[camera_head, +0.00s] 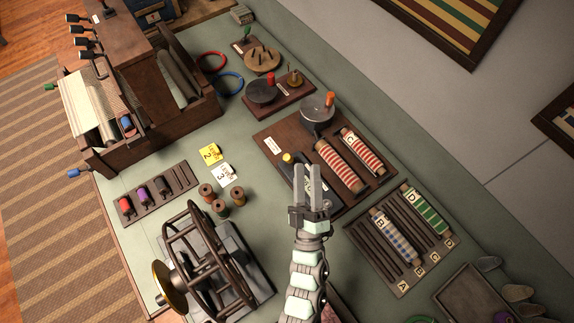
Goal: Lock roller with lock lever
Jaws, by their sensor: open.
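A brown board (268,131) on the bench carries two red-and-white striped rollers. One roller (338,165) lies nearer my gripper; the other (363,152) is marked C. A grey disc (317,112) with an orange handle (330,99) stands at the board's far end. A dark block with a yellow knob (288,157) sits on the near side, possibly the lock lever; I cannot tell for sure. My gripper (307,171) is open and appears empty, over the board beside this block and left of the nearer roller. It hides part of the block and board; I cannot tell its height.
A roller rack (367,243) marked A to D stands right. A spoked wheel (196,250) and thread spools (221,207) stand lower left. A wooden loom (157,90) with knobs is upper left. Disc stations (279,92) lie behind.

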